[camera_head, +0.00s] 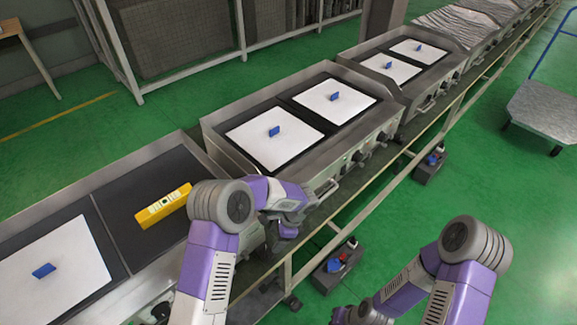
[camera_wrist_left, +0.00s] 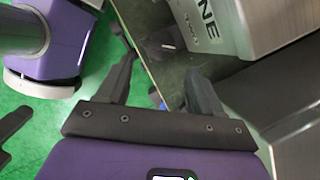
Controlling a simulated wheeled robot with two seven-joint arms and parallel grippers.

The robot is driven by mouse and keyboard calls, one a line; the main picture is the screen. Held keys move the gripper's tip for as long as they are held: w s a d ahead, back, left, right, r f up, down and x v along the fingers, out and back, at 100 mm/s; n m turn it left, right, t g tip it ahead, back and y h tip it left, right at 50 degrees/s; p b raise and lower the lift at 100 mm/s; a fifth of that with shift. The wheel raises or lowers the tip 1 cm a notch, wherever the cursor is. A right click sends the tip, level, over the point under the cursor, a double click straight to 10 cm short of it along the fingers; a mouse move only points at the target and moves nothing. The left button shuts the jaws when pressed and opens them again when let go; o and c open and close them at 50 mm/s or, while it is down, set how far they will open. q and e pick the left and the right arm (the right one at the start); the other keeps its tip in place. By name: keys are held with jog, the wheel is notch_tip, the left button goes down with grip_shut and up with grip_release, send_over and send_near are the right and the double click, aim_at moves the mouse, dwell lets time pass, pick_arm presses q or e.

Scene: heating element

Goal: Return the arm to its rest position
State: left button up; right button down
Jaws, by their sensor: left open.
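My left arm comes in from the lower left in the head view, bent at the elbow. Its gripper (camera_head: 283,230) is at the front edge of the heating units, beside the rail, partly hidden by the wrist. In the left wrist view the two dark fingers (camera_wrist_left: 160,92) are spread apart with nothing between them. My right arm (camera_head: 470,245) is at the lower right over the green floor, bent; its gripper is not clearly visible.
A yellow level (camera_head: 163,207) lies on a bare dark plate. White sheets with blue blocks (camera_head: 274,132) lie on other plates. A rail (camera_head: 345,237) runs along the front of the units. Tool boxes (camera_head: 337,265) sit below. A flat cart (camera_head: 545,110) stands at right.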

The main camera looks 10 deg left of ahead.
pick_arm(q)
jog(key=s+f+n+t+h, duration=0.1)
jog(key=s+f+n+h, duration=0.3)
jog(key=s+n, duration=0.4)
jog(key=s+d+f+n+h, duration=0.1)
jog(key=s+f+n+h, duration=0.3)
jog(key=s+n, duration=0.5)
jog(key=s+f, duration=0.2)
jog(key=s, duration=0.2)
jog(key=shift+s+d+f+n+t, duration=0.25)
jog(key=shift+d+n+t, duration=0.05)
jog(key=shift+t, duration=0.1)
jog(key=shift+a, duration=0.1)
